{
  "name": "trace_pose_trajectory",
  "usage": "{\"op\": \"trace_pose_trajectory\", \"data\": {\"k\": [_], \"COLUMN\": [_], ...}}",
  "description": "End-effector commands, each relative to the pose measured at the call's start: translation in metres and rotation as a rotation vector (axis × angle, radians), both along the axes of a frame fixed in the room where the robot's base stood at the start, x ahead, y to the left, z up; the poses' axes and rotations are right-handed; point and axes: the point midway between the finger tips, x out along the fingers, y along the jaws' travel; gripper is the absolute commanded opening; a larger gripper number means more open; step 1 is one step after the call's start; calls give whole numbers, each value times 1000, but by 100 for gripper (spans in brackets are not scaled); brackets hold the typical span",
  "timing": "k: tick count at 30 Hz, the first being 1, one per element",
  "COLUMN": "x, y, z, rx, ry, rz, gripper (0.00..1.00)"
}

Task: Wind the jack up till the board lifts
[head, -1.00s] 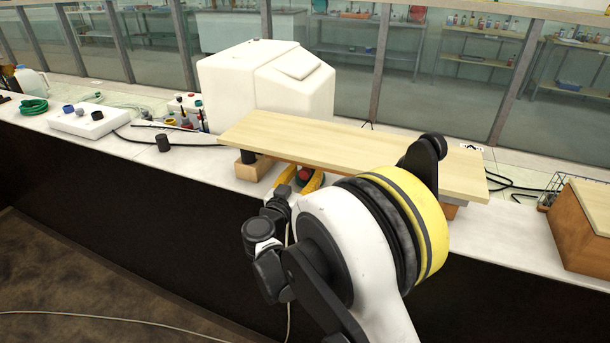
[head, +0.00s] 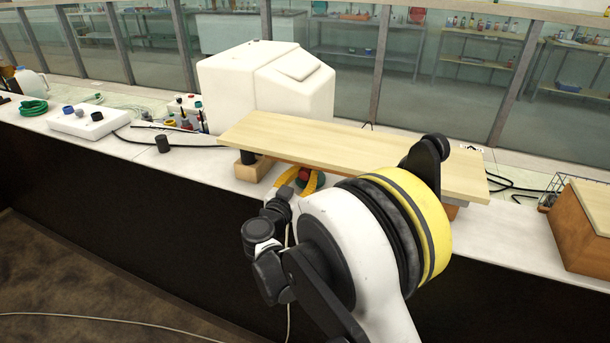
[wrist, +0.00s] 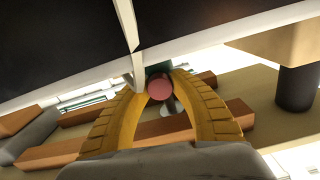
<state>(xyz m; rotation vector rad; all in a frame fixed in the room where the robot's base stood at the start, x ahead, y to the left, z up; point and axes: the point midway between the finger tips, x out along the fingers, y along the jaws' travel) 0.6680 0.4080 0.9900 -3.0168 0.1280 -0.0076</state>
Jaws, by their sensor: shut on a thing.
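The board (head: 300,147) is a long pale wooden plank above the white bench, and its underside (wrist: 255,92) also shows in the wrist view. The jack (head: 318,178) is under its front edge, mostly hidden; a green part shows. In the wrist view the jack's round red knob (wrist: 159,87) is between my yellow fingertips. My gripper (head: 305,179) is shut on this knob, reaching in from the front. The board looks about level. Whether the jack touches it is hidden.
A black post on a wooden block (head: 253,172) stands under the board's left end; it also shows in the wrist view (wrist: 296,88). A white tank (head: 250,90) stands behind. A wooden box (head: 583,225) is at right.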

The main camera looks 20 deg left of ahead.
Motion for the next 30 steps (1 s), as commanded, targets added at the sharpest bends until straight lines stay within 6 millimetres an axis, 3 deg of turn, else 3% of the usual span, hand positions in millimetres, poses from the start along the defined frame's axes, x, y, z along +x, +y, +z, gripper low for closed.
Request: {"op": "trace_pose_trajectory", "data": {"k": [18, 30], "x": [0, 0], "y": [0, 0], "z": [0, 0], "rx": [484, 617], "ry": [-41, -52], "rz": [0, 0], "gripper": [0, 0]}}
